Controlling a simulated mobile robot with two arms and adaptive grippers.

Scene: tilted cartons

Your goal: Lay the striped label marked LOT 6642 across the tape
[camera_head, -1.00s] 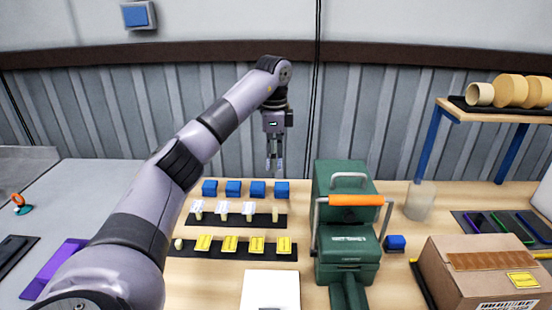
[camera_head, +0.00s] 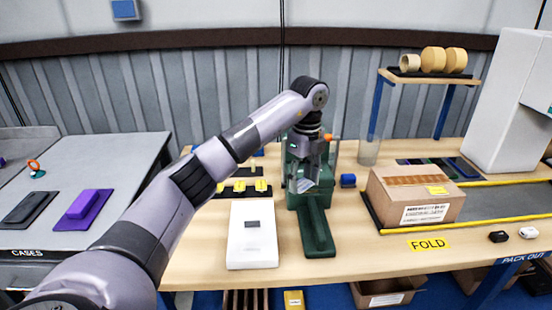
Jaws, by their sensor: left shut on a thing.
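My left gripper (camera_head: 303,182) is in front of the green machine (camera_head: 318,210) and hides part of it. It is shut on a small pale piece (camera_head: 301,184) that looks like a label; its print is too small to read. The brown carton (camera_head: 384,204) stands to the right, apart from the gripper, slightly turned. A strip of brown tape (camera_head: 415,180) runs along its top. My right gripper is not in view.
A white box (camera_head: 253,243) lies left of the machine. Yellow labels (camera_head: 261,185) sit on a dark strip, partly behind my arm. Yellow rails (camera_head: 500,182) and a FOLD sign (camera_head: 429,244) are at right.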

